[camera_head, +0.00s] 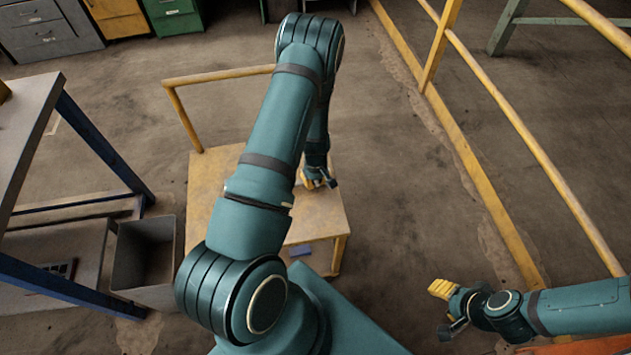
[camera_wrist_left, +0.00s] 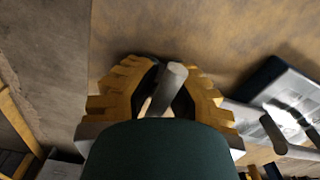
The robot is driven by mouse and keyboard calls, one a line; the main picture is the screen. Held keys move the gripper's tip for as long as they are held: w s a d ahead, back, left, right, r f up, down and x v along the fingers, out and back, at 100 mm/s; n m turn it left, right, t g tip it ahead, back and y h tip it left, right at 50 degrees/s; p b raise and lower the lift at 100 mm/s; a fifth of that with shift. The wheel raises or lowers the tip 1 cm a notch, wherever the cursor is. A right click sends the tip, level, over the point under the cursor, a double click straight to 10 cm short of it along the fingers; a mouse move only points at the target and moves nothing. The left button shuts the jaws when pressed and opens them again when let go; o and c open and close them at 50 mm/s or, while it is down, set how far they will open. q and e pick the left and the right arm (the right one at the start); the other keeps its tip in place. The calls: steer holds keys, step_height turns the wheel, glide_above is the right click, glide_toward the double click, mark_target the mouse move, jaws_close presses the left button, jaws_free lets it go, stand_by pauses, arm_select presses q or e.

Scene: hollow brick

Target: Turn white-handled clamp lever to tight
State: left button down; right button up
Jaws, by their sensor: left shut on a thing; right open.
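The white-handled clamp lever shows in the left wrist view as a pale grey-white handle (camera_wrist_left: 167,88) standing between the yellow fingers. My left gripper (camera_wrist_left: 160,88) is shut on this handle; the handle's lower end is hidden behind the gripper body. In the head view my left gripper (camera_head: 315,180) is low over the right part of the wooden-topped cart (camera_head: 228,175), and my own arm hides much of that area. The lever cannot be made out there. My right gripper (camera_head: 440,307) is open and empty, off the cart at the lower right.
A second, dark-handled lever (camera_wrist_left: 273,132) stands by a pale metal fixture (camera_wrist_left: 292,95) to the right in the wrist view. The cart has a yellow rail (camera_head: 220,76). A grey bin (camera_head: 150,262) stands left; a yellow railing (camera_head: 500,110) runs along the right.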

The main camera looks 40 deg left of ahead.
stand_by(0.4)
arm_select(q)
steer(key=c, duration=1)
jaws_free()
steer(key=shift+w+r, duration=0.1)
steer(key=shift+r, duration=0.45)
step_height(320, 180, up, 11)
